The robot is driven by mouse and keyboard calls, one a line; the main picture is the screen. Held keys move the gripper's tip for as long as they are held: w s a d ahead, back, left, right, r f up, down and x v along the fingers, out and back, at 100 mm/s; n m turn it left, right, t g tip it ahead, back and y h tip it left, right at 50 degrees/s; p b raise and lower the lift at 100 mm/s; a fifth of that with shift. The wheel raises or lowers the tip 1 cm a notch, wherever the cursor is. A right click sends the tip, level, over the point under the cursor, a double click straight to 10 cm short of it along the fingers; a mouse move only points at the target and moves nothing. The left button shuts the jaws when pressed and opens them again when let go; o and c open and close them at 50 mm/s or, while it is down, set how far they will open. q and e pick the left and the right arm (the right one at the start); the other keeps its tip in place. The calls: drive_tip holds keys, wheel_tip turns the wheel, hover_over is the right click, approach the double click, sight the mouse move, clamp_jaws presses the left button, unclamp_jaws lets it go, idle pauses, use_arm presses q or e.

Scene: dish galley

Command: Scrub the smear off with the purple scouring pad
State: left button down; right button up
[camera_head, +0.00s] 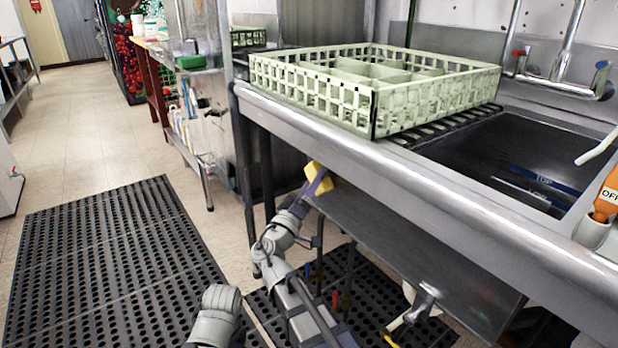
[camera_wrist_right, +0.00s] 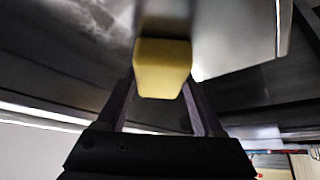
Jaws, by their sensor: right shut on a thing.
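My right gripper (camera_head: 318,182) is shut on a yellow block (camera_head: 313,170), below the front edge of the steel sink counter. In the right wrist view the block (camera_wrist_right: 163,68) sits between the fingers, with its yellow face towards the camera. Purple shows along the fingers, but I cannot tell whether a purple scouring face is on the block's hidden side. Mottled pale marks (camera_wrist_right: 92,18) show on the dark metal surface at the upper left of the wrist view; I cannot tell whether they are the smear. My left gripper is not in view.
A pale green dish rack (camera_head: 435,108) stands on the counter (camera_head: 400,178) beside the sink basin (camera_head: 530,140). A sloping steel panel (camera_head: 410,245) lies under the counter edge. An orange bottle (camera_head: 608,195) is at the right. Black mats (camera_head: 115,260) cover the open floor left.

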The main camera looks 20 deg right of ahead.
sight(341, 182)
drive_tip(key=shift+s+d, duration=0.5)
drive_tip(key=shift+s, duration=0.75)
drive_tip(key=shift+s+d, duration=0.45)
drive_tip(key=shift+s, duration=0.85)
drive_tip(key=shift+s+d, duration=0.5)
drive_tip(key=shift+s, duration=0.75)
drive_tip(key=shift+a, duration=0.1)
drive_tip(key=s+a, duration=0.2)
drive_tip(key=a, duration=0.3)
drive_tip(key=shift+a, duration=0.35)
drive_tip(key=shift+w, duration=0.1)
